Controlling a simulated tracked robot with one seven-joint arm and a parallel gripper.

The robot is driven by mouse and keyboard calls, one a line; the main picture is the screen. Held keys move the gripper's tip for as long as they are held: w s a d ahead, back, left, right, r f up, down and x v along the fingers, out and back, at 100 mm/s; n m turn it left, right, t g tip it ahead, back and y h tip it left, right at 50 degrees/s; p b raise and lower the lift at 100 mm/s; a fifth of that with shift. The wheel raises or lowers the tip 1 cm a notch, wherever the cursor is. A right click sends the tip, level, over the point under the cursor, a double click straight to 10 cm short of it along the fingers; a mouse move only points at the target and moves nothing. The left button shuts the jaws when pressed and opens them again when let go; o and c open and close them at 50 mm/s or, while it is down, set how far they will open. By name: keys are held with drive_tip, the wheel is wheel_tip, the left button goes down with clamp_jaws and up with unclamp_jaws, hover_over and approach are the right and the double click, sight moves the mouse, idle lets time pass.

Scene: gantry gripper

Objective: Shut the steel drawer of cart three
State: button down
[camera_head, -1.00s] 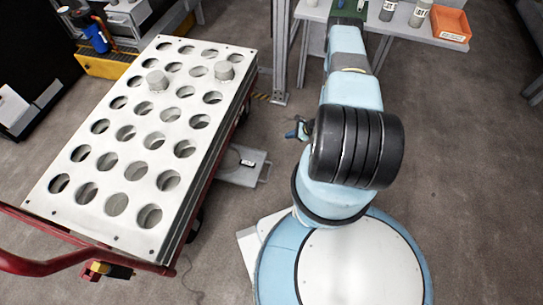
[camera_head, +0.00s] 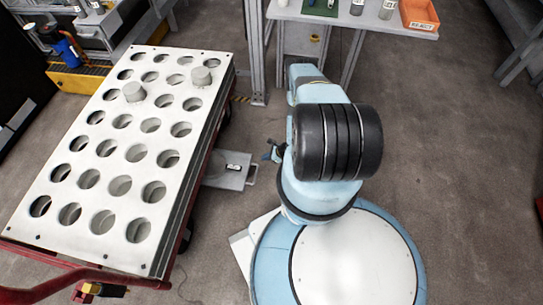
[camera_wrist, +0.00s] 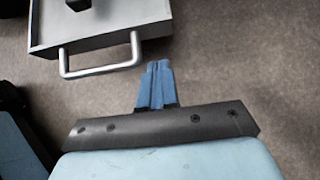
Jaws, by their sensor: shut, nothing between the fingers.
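The steel drawer (camera_head: 224,171) sticks out from under the right side of the cart with the perforated top (camera_head: 118,150). It has a bar handle (camera_head: 253,175) on its outer end and a small dark item with a pale label inside. In the wrist view the drawer (camera_wrist: 98,25) is at the upper left, with its handle (camera_wrist: 101,62) facing my gripper. My gripper (camera_wrist: 159,65) has its blue fingers together and empty, just right of the handle and apart from it as far as I can tell. In the head view my gripper (camera_head: 268,154) is small and partly hidden by my arm.
A bench at the back holds an orange bin (camera_head: 419,15) and several containers. A grey post (camera_head: 257,55) stands between cart and bench. The cart's red push bar (camera_head: 60,275) is at the lower left. Floor (camera_head: 450,140) to the right is clear.

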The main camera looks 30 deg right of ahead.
drive_tip(key=shift+w+a+f, duration=0.2)
drive_tip(key=shift+w+a, duration=0.35)
drive_tip(key=shift+a, duration=0.15)
drive_tip(key=shift+w+a+f, duration=0.25)
drive_tip(key=shift+w+a, duration=0.3)
drive_tip(key=shift+a, duration=0.15)
drive_tip(key=shift+w+a+f, duration=0.2)
drive_tip(key=shift+w+a, duration=0.35)
drive_tip(key=shift+a, duration=0.15)
drive_tip(key=shift+w+a, duration=0.1)
